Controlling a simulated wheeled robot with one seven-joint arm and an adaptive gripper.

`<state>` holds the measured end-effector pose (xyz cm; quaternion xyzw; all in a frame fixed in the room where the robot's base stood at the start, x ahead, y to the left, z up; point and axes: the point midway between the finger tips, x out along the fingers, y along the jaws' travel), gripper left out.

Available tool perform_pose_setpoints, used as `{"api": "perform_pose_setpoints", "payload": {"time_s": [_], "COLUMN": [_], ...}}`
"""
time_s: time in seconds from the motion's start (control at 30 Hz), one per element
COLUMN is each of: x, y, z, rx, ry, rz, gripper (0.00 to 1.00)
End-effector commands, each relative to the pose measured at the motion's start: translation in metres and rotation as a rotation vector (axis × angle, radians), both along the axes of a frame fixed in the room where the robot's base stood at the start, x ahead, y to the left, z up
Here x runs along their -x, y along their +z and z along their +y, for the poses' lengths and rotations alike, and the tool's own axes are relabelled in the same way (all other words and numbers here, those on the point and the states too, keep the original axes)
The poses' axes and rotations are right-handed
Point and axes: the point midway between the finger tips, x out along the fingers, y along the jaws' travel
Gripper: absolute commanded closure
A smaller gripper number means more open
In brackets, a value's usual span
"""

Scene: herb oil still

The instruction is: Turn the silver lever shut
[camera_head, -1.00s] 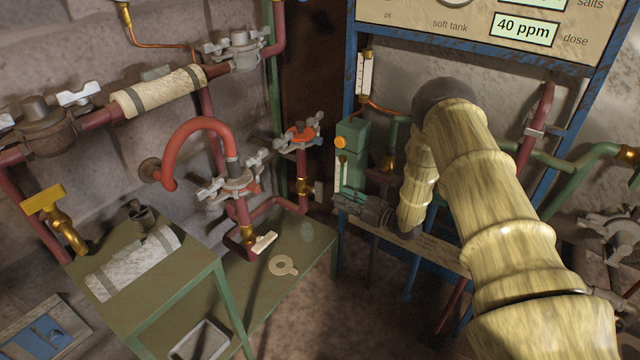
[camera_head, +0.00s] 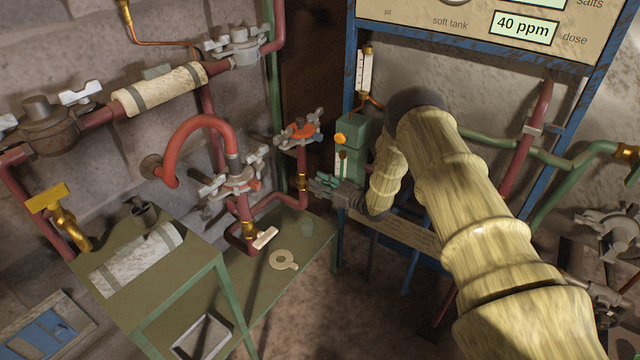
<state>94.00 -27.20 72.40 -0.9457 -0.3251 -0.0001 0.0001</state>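My gripper (camera_head: 313,184) is at the brass valve (camera_head: 302,182) on the red pipe, left of the green box. Its two fingers look spread apart, pointing left. A small grey plate, which may be the silver lever, stood just right of this valve in the earlier view. It is now hidden by or between my fingers, and I cannot tell whether they touch it. A cream-coloured lever (camera_head: 265,238) sits on a lower brass valve, and a yellow lever (camera_head: 47,197) is at the far left.
The green box (camera_head: 351,147) with a gauge stands right behind my gripper. A red-centred valve with grey handles (camera_head: 299,131) is just above. The green bench (camera_head: 250,305) below holds a flat ring-shaped tag (camera_head: 284,260). Red pipes crowd the left.

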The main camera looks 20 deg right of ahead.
Motion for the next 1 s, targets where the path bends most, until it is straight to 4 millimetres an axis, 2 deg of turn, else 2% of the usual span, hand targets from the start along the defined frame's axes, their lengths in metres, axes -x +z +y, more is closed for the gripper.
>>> {"api": "perform_pose_setpoints", "payload": {"time_s": [0.13,0.33,0.77,1.0], "x": [0.0002,0.0003,-0.0003,-0.0027], "y": [-0.0002,-0.0002,-0.0017,-0.0032], "z": [-0.0002,-0.0002,-0.0019,-0.0052], "rx": [0.0,0.0,-0.036,-0.153], "ry": [0.0,0.0,-0.001,-0.002], "rz": [0.0,0.0,0.029,0.118], "gripper": [0.66,1.0,1.0,1.0]}}
